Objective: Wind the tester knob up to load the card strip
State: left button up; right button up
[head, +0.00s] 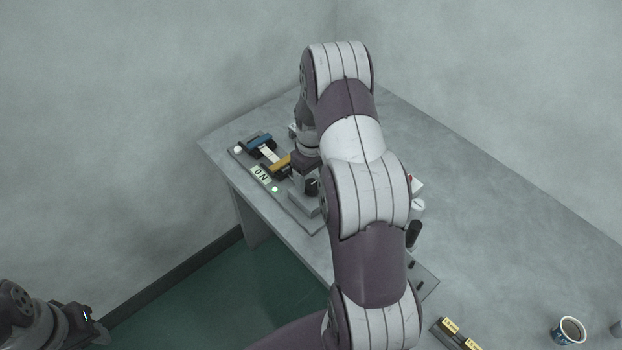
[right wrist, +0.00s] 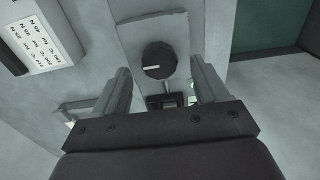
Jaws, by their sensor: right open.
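The tester (head: 299,215) is a grey bench unit at the table's far left corner. Its white card strip (head: 268,153) runs between a blue clamp (head: 258,140) and a yellow clamp (head: 281,165). A pale display (head: 261,174) shows what looks like "0 N". The black knob (head: 312,187) sits on a grey block; in the right wrist view the knob (right wrist: 159,60) has a white pointer line, roughly level. My right gripper (right wrist: 159,72) is open, its fingers either side of the knob with gaps showing. My left gripper (head: 92,326) is low at the left, off the table; its jaws are unclear.
A white printed panel (right wrist: 45,45) stands left of the knob in the right wrist view. A green light (head: 275,189) shows by the display. A cup of dark liquid (head: 568,330) and a dark tray with yellow labels (head: 455,335) are at the near right. My right arm hides much of the table's middle.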

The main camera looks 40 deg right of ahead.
aim_at(311, 184)
jog(key=f, duration=0.2)
jog(key=shift+w+d+f, duration=0.1)
jog(key=shift+w+f, duration=0.1)
jog(key=shift+f, duration=0.55)
jog(key=shift+s+r, duration=0.1)
jog(key=shift+c, duration=0.3)
jog(key=c, duration=1)
